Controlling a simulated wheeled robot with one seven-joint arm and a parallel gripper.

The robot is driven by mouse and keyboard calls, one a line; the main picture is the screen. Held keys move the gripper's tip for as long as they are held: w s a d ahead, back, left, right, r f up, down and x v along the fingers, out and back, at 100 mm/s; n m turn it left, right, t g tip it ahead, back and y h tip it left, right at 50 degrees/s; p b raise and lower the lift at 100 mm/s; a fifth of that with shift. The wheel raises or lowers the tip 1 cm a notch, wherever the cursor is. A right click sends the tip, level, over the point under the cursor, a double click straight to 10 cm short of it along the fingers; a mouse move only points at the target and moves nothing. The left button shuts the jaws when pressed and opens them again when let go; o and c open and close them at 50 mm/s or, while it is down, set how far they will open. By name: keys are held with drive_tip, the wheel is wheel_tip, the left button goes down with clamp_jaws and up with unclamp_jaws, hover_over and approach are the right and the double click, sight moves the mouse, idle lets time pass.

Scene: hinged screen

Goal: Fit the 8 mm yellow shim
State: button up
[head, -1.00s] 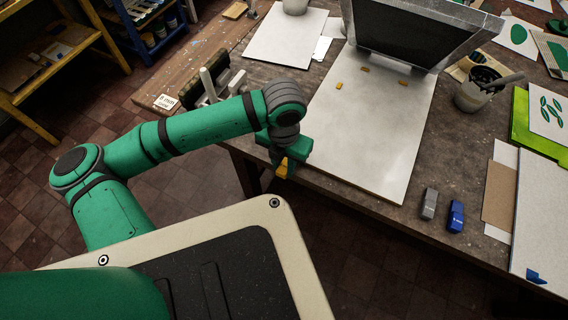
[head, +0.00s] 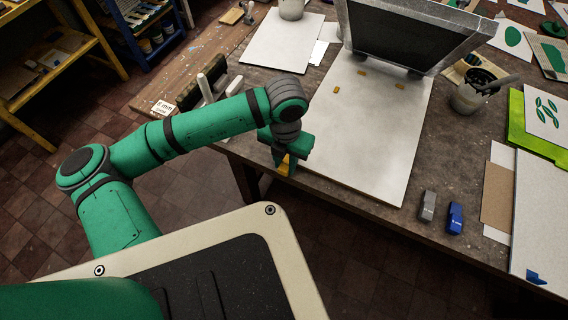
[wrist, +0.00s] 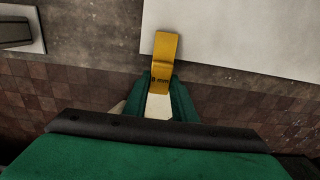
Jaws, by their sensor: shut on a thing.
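The yellow shim (wrist: 165,62) is marked with "mm" and a digit that looks like 8 in the wrist view. My gripper (wrist: 160,92) is shut on its near end, and the shim points forward from the fingers. In the head view my gripper (head: 287,168) is at the near edge of the table, with a bit of the yellow shim (head: 285,163) showing under it. The hinged screen (head: 412,35) is tilted up at the back of a pale board (head: 372,135). Small yellow-brown tabs (head: 361,73) lie on the board near the hinge side.
A grey block (head: 428,206) and a blue block (head: 455,217) stand at the right of the board. A pot (head: 468,98) with a tool is beside the screen. A labelled holder (head: 163,107) and a squeegee (head: 205,88) are left. The board's middle is clear.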

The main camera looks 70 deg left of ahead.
drive_tip(key=shift+w+a, duration=0.35)
drive_tip(key=shift+w, duration=0.1)
drive_tip(key=shift+w+a, duration=0.2)
drive_tip(key=shift+w, duration=0.1)
drive_tip(key=shift+w+a, duration=0.8)
drive_tip(key=shift+w, duration=0.05)
idle(0.3)
drive_tip(key=o, duration=1.2)
drive_tip(key=shift+c, duration=0.2)
drive_tip(key=shift+r, duration=0.1)
wheel_tip(320, 180, up, 11)
drive_tip(key=shift+f, duration=0.2)
